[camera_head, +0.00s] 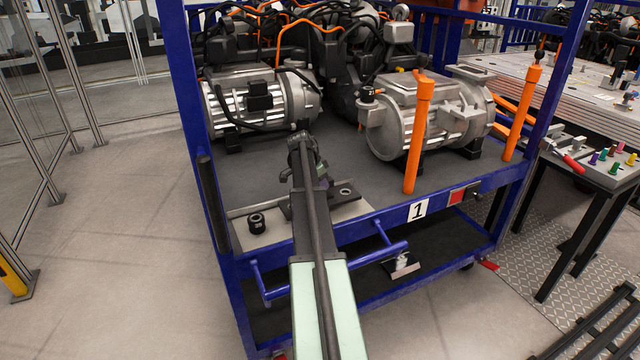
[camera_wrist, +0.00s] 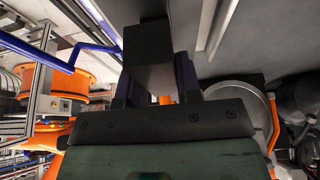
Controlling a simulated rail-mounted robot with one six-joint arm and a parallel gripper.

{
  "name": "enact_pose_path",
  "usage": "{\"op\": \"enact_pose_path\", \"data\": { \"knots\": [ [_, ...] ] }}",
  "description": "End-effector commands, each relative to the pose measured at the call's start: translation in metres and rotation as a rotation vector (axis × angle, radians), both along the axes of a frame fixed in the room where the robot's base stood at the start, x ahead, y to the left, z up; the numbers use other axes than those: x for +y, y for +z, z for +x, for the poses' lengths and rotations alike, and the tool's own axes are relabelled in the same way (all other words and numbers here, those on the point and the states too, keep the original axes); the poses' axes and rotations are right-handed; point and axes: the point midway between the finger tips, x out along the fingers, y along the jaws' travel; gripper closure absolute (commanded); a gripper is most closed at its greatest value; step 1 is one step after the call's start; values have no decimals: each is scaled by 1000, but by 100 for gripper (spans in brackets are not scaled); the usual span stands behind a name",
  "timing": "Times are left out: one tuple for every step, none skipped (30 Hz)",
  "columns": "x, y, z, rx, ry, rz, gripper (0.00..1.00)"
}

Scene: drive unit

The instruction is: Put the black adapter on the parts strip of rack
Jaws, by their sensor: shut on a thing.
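My gripper (camera_head: 304,150) is over the rack deck, between the two motors and behind the parts strip as I look at it. In the wrist view, its dark fingers (camera_wrist: 155,88) are shut on a black block-shaped piece, which I take for the black adapter (camera_wrist: 150,48). In the head view the held piece cannot be told apart from the dark gripper. The pale parts strip (camera_head: 288,226) lies along the rack's front edge, partly hidden by my arm. A round black part (camera_head: 257,222) stands at its left, and a ring-like part (camera_head: 345,190) is at its right.
A silver motor (camera_head: 225,105) stands left of my gripper, and another (camera_head: 400,125) stands right. An orange post (camera_head: 418,130) rises at the rack's front. A blue handle (camera_head: 375,258) juts out below the strip. Bare grey deck (camera_head: 385,190) lies right of the strip.

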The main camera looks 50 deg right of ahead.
Motion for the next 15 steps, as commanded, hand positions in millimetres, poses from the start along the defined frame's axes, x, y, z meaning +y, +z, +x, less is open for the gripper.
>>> {"op": "enact_pose_path", "data": {
  "knots": [
    [0, -15, 0, 0, 0, -1, 100],
    [0, -21, 0, 0, 0, -1, 100],
    [0, -30, 0, 0, 0, -1, 100],
    [0, -35, 0, 0, 0, -1, 100],
    [0, -39, 0, 0, 0, -1, 100],
    [0, -41, 0, 0, 0, -1, 100],
    [0, -41, 0, 0, 0, -1, 100],
    [0, -40, 0, 0, 0, -1, 100],
    [0, -38, 0, 0, 0, -1, 100],
    [0, -37, 0, 0, 0, -1, 100],
    [0, -37, 0, 0, 0, -1, 100],
    [0, -36, 0, 0, 0, -1, 100],
    [0, -36, 0, 0, 0, -1, 100],
    [0, -37, 0, 0, 0, -1, 100],
    [0, -38, 0, 0, 0, -1, 100]
  ]
}}
